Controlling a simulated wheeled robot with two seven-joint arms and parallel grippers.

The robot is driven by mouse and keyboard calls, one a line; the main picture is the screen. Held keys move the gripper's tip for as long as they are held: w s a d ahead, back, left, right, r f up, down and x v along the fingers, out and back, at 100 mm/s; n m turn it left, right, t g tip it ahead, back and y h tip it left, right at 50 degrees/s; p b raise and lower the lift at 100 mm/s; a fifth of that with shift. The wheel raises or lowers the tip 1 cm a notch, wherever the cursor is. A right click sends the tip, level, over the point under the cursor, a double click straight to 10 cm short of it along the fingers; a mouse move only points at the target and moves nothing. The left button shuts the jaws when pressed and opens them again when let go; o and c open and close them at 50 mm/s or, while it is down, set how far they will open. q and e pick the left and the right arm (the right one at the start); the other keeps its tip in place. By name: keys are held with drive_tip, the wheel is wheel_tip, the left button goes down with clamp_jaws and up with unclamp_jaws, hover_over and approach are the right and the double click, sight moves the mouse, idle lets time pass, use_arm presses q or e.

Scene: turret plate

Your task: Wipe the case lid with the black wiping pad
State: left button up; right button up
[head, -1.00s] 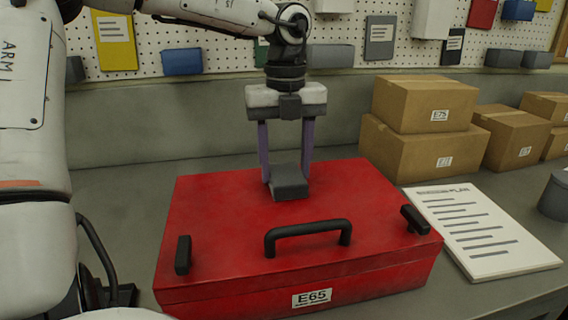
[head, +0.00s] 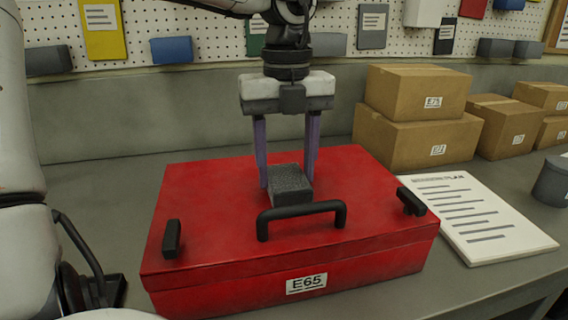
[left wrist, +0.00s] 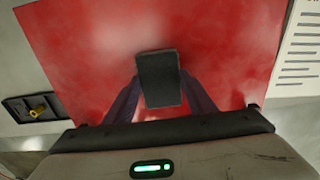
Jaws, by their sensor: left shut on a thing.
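The red case (head: 300,245) with the label E65 lies shut on the workbench, its black handle (head: 302,212) and two black latches at the front. Its lid also fills much of the left wrist view (left wrist: 215,60). My left gripper (head: 287,180) points down over the middle of the lid. Its purple fingers are shut on the black wiping pad (head: 290,184), just behind the handle. The pad also shows between the fingers in the left wrist view (left wrist: 159,80). It appears to rest on the lid, with pale, cloudy smears around it. My right gripper is not in view.
A printed sheet (head: 475,215) lies to the right of the case. Cardboard boxes (head: 415,135) stand at the back right, and a dark grey round container (head: 555,182) sits at the right edge. A pegboard with bins is behind.

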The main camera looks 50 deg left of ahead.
use_arm(q)
drive_tip(key=shift+f, duration=0.1)
drive_tip(key=shift+r+p, duration=2.3)
drive_tip(key=shift+r, duration=0.8)
drive_tip(key=shift+r, duration=0.1)
wheel_tip(320, 180, up, 3)
drive_tip(key=shift+f+p, duration=0.1)
drive_tip(key=shift+p, duration=1.1)
